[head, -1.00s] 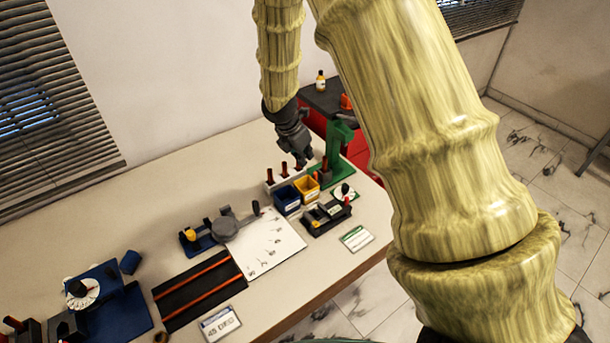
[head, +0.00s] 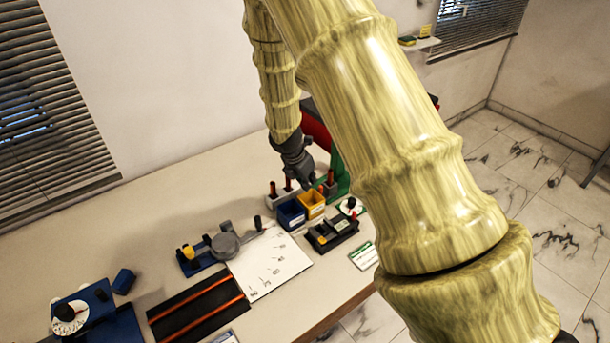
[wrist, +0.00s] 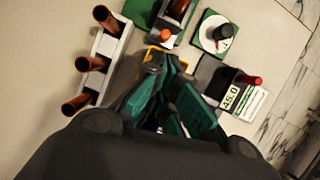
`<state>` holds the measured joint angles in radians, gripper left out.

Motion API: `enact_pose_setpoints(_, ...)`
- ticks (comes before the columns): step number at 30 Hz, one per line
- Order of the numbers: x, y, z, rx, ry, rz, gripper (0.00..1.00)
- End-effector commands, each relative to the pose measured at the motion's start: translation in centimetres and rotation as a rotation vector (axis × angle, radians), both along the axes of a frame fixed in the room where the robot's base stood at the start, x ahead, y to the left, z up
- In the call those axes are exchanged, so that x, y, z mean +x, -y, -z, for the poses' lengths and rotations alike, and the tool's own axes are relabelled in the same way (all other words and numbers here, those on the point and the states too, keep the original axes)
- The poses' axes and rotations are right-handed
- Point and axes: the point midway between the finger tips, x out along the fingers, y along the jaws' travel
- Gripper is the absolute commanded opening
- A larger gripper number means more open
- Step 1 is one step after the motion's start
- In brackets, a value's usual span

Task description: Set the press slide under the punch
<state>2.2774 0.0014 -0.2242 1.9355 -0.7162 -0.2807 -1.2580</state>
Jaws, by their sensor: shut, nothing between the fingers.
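The green press (head: 340,175) stands at the far right of the bench, mostly hidden behind my arm in the head view. In the wrist view its green base (wrist: 146,12) shows at the top, with a dark block carrying an orange-tipped part (wrist: 166,38) on it. I cannot clearly make out the slide or whether it lies under the punch. My gripper (head: 308,183) is shut and empty, pointing down over the bins just in front of the press. In the wrist view its green-padded fingers (wrist: 165,90) cover part of the yellow bin.
A rack of red-brown pegs (wrist: 97,65) stands beside the blue bin (head: 291,213) and yellow bin (head: 312,203). A round dial (head: 350,206) and a black fixture (head: 333,232) sit to the right. A white sheet (head: 270,263) lies in front.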

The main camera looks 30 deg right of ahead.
Motion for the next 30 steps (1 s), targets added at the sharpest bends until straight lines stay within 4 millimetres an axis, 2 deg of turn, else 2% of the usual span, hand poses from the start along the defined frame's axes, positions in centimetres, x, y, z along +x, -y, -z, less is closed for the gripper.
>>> enact_pose_setpoints(7, 0.3, 0.9, 2.5, 0.000, -0.002, -0.001, 0.00)
enact_pose_setpoints(15, 0.6, 1.5, 4.3, 0.000, 0.001, -0.004, 0.00)
enact_pose_setpoints(30, 0.6, 1.7, 4.8, 0.000, 0.001, -0.004, 0.00)
